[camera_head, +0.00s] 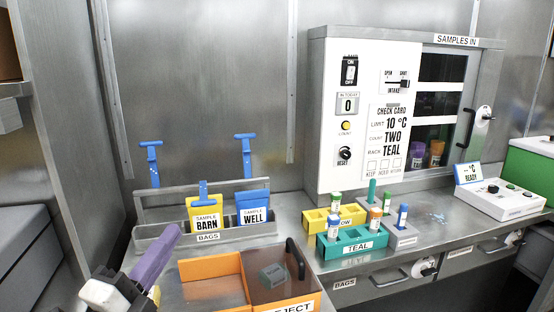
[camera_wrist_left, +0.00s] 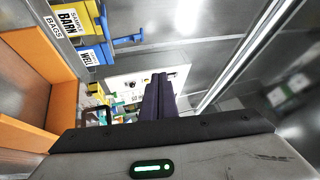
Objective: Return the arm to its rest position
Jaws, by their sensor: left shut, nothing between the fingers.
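My left gripper (camera_head: 170,234) comes in from the lower left in the head view, its purple fingers shut with nothing between them. It points up and to the right, in front of the bag rack and left of the orange reject bin in the picture. In the left wrist view the closed dark fingers (camera_wrist_left: 158,85) point toward the white instrument panel. The rest of the left arm is mostly out of the frame. My right arm does not show in either view.
The grey bag rack (camera_head: 151,231) holds the yellow BARN bag (camera_head: 207,222) and blue WELL bag (camera_head: 253,216). The orange reject bin (camera_head: 212,271) sits close right of my gripper. The teal tube rack (camera_head: 352,246) and samples cabinet (camera_head: 320,120) stand farther right.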

